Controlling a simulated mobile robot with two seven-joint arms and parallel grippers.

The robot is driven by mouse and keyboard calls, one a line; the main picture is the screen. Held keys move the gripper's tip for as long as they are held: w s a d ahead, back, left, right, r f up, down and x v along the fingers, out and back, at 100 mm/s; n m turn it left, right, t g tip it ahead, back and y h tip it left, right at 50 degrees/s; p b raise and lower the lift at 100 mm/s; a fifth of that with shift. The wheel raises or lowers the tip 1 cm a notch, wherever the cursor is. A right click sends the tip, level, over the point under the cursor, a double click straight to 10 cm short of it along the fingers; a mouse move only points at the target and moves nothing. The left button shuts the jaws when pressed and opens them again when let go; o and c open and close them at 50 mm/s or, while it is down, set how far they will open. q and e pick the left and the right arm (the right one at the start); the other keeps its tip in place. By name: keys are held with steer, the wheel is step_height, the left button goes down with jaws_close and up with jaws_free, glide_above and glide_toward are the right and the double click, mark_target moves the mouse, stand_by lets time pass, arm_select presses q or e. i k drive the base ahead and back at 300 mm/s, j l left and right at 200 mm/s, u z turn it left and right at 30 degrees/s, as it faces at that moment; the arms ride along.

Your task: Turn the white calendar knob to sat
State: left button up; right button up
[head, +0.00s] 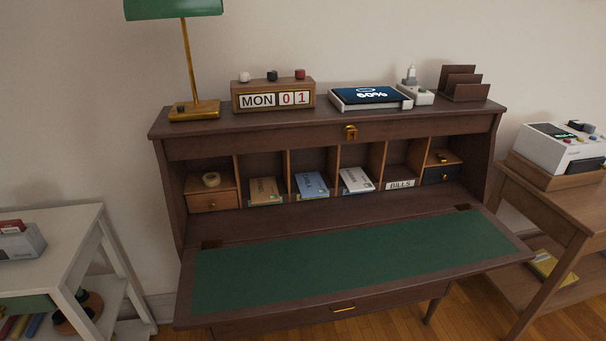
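A wooden block calendar (273,95) stands on top of the brown desk, between the lamp and the tablet. Its front reads MON and 01. Three knobs sit on its top: a white knob (245,77) at the left, a black knob (272,75) in the middle and a red knob (300,74) at the right. Neither of my grippers shows in the head view.
A brass lamp (189,70) with a green shade stands left of the calendar. A tablet (369,95) reading 60% lies to its right, with a dark letter rack (463,84) beyond. The desk's green-topped flap (350,262) is folded down in front and clear. Side tables flank the desk.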

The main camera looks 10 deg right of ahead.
mark_target(244, 77)
steer(key=i+l, duration=0.2)
steer(key=l, duration=0.15)
steer(key=i+l, duration=0.2)
steer(key=i+l+u, duration=0.1)
steer(key=l, duration=0.35)
steer(key=i, duration=0.1)
